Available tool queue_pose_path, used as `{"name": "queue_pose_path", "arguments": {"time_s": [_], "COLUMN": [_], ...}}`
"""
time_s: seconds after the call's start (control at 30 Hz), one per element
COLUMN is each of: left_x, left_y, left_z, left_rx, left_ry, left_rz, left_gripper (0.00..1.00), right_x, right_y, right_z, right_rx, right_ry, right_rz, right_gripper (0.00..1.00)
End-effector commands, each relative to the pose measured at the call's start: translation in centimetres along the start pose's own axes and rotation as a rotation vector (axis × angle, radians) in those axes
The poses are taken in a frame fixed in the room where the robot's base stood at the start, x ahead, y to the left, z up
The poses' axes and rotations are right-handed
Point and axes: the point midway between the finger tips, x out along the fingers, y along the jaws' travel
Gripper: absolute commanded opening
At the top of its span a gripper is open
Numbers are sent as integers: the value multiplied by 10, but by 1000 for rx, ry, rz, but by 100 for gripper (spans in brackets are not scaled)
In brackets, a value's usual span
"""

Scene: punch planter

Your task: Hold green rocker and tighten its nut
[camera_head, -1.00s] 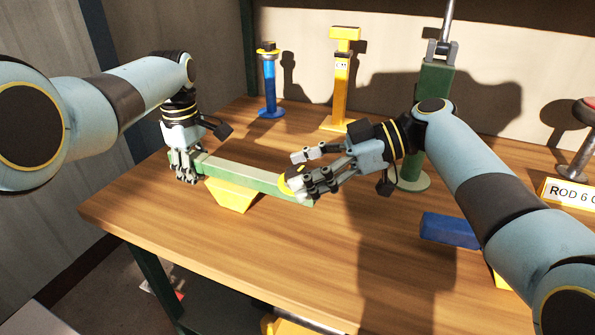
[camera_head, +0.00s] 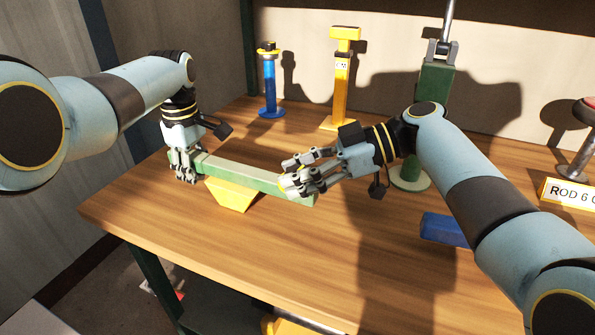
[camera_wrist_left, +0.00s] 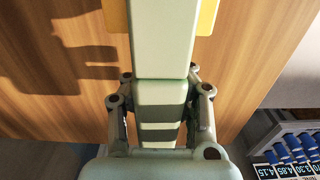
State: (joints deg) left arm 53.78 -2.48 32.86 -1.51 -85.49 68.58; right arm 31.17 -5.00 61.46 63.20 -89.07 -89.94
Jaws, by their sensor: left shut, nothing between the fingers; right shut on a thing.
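The green rocker (camera_head: 240,171) is a long bar lying across a yellow wedge-shaped support (camera_head: 231,194) on the bench. My left gripper (camera_head: 184,176) points down at the rocker's left end and is shut. In the left wrist view, the rocker (camera_wrist_left: 163,40) runs up from between my left gripper's fingers (camera_wrist_left: 160,115); I cannot make out firm contact. My right gripper (camera_head: 297,184) is shut at the rocker's right end, on the yellow nut. The fingers hide most of the nut.
A blue post (camera_head: 270,88) and a yellow post (camera_head: 341,85) stand at the back. A green stand (camera_head: 433,100) is behind my right arm. A blue block (camera_head: 444,229) lies at the right, near a "ROD 6" sign (camera_head: 571,194). The front of the bench is clear.

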Motion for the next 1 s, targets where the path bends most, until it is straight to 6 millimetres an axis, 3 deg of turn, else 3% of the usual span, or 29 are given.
{"name": "queue_pose_path", "arguments": {"time_s": [0.4, 0.77, 0.8, 1.0], "left_x": [-1, 0, 0, 0], "left_y": [0, 0, 0, 0], "left_z": [1, 1, 1, 1], "left_rx": [4, 4, 4, 3], "left_ry": [-2, -2, -2, -2], "left_rz": [-1, -1, -1, 0], "left_gripper": [0, 0, 0, 0], "right_x": [1, 0, 0, 0], "right_y": [-1, 1, 1, 0], "right_z": [1, 0, 0, 0], "right_rx": [126, 139, 139, 139], "right_ry": [-1, -1, -1, -1], "right_rz": [310, 344, 344, 343], "right_gripper": [9, 9, 45, 67]}}
